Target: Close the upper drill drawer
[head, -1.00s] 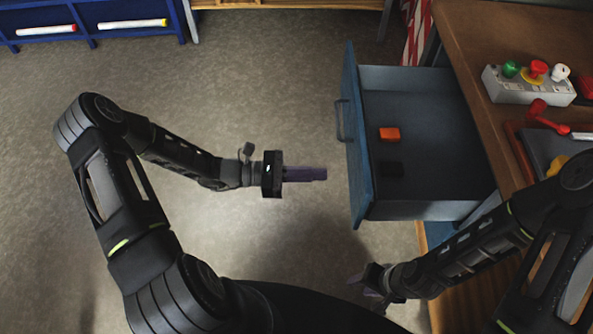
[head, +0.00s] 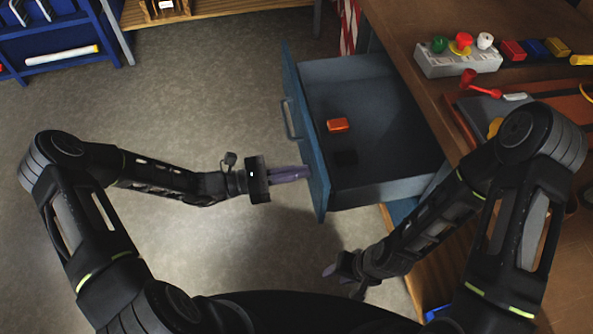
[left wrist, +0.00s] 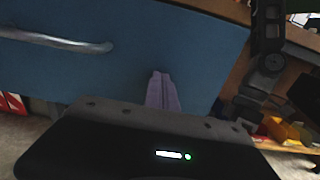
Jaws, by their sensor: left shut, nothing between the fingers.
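The blue drawer (head: 385,185) stands pulled out from the workbench in the head view.
The wooden bench top (head: 400,25) holds a grey button box (head: 455,60), a red tool (head: 478,85) and several coloured blocks. A blue shelf unit (head: 60,60) stands at the far left. The floor left of the drawer is clear.

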